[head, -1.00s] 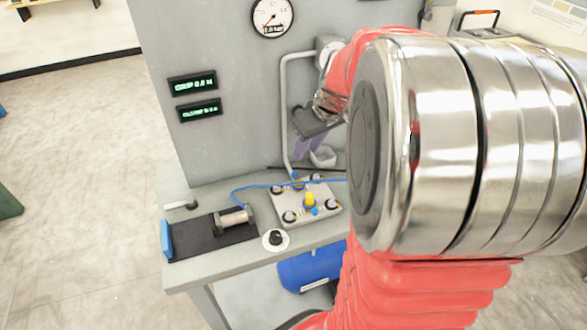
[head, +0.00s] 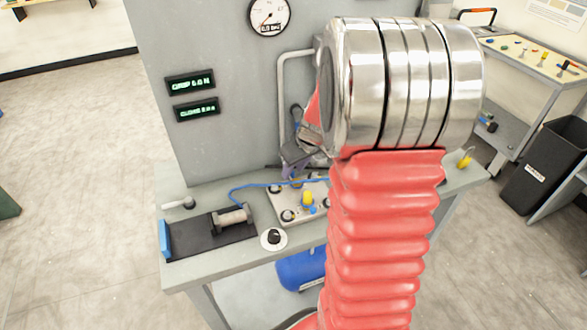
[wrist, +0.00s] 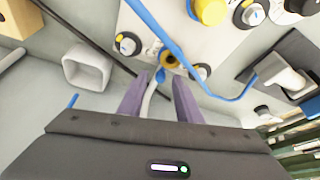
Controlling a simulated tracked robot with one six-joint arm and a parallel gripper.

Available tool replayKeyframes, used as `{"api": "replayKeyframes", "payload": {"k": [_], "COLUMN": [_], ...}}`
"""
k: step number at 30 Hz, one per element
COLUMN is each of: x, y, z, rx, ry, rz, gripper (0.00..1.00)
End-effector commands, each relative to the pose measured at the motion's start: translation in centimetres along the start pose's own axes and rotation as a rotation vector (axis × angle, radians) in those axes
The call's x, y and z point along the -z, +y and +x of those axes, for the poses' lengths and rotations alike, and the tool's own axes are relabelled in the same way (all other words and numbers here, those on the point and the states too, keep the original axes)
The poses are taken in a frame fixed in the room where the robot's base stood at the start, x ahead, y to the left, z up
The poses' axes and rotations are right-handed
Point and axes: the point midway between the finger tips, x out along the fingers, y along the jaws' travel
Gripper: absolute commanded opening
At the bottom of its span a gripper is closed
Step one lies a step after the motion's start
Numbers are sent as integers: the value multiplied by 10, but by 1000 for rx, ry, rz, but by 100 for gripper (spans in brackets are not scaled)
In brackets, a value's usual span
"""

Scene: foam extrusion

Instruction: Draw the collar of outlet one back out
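A light manifold plate (head: 289,203) lies on the bench with a yellow knob (head: 307,198) and several black round outlets or knobs. In the wrist view the plate (wrist: 175,22) shows the yellow knob (wrist: 210,10), a black fitting (wrist: 128,43), another (wrist: 203,72) and a brass-ringed port (wrist: 171,61). I cannot read which is outlet one. My gripper (wrist: 160,80) is open, its purple fingers pointing at the plate's edge, with a pale pipe and its blue end between them in the picture. Contact is not visible. In the head view my arm hides part of the plate.
A blue hose (head: 257,184) runs from a metal cylinder (head: 232,218) on a black mat to the plate; it crosses the plate in the wrist view (wrist: 152,28). A square grey cup (wrist: 87,70) stands left of the fingers. A grey pipe (head: 283,110) rises behind. A black dial (head: 274,238) sits in front.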

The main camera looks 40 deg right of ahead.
Motion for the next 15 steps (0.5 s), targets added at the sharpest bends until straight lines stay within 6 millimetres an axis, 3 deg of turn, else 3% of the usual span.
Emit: {"api": "replayKeyframes", "payload": {"k": [10, 15], "x": [0, 0], "y": [0, -1], "z": [4, 4], "rx": [0, 0], "ry": [0, 0], "rz": [-1, -1], "gripper": [32, 20]}}
